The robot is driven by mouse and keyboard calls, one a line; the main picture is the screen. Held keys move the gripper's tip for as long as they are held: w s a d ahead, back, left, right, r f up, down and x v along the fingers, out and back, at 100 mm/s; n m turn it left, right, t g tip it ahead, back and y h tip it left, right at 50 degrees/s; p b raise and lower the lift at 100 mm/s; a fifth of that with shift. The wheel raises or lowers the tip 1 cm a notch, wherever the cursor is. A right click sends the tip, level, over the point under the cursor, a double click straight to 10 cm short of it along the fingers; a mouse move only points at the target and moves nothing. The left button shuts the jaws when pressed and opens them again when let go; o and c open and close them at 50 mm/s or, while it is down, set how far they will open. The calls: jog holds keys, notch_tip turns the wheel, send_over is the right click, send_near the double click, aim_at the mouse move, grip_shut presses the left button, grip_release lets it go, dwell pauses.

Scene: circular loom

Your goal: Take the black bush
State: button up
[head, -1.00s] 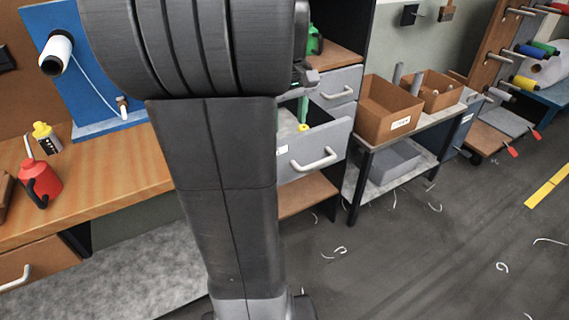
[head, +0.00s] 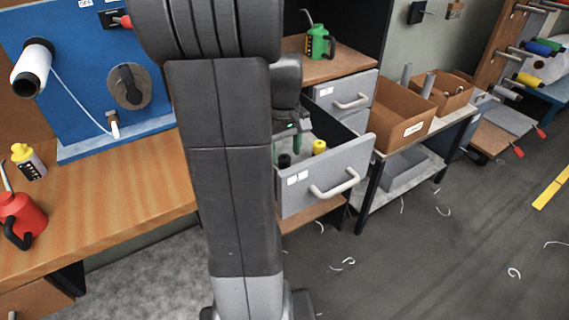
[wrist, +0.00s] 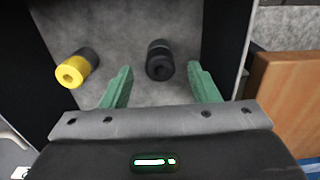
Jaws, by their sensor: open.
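The black bush (wrist: 160,62) lies on the grey floor of an open drawer in the wrist view. It is a short dark cylinder, and it also shows in the head view (head: 284,160). My gripper (wrist: 160,78) is open, with its two green fingers apart and pointing into the drawer. In the wrist view the bush appears between the fingertips, nearer the top; I cannot tell the height gap. A yellow bush (wrist: 73,72) with a dark end lies to the left, outside the fingers. It also shows in the head view (head: 319,147).
The drawer (head: 330,180) has a grey front with a handle, and its walls rise around both bushes. Cardboard bins (head: 403,115) stand on a cart to the right. A green oil can (head: 319,42) stands on the shelf above. A workbench (head: 120,190) is at the left.

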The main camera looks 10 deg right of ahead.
aim_at(285, 157)
jog(key=shift+f, duration=0.8)
jog(key=c, duration=1.1)
jog(key=shift+r, duration=0.15)
notch_tip(285, 157, up, 10)
jog(key=shift+f+p, duration=0.1)
jog(key=shift+p, duration=0.25)
jog(key=shift+o, duration=0.9)
grip_shut()
